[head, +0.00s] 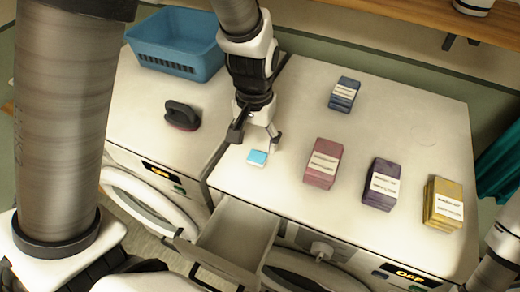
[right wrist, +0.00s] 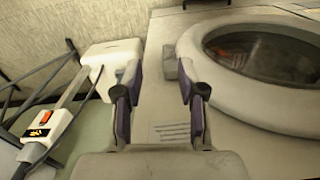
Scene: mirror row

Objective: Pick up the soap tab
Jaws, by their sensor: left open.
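The soap tab (head: 257,158), a small flat white and light blue block, lies on the white machine top near its front left edge. My left gripper (head: 254,139) points down just behind and above the tab, its two fingers spread with nothing between them. I cannot tell the exact height of the fingertips over the tab. My right gripper (right wrist: 159,100) shows in the right wrist view, its fingers wide apart and empty, in front of a machine with a round door. It is far from the tab.
A blue basket (head: 178,42) and a dark brush-like object (head: 181,115) are on the left machine. An open drawer (head: 237,235) juts out below the tab.

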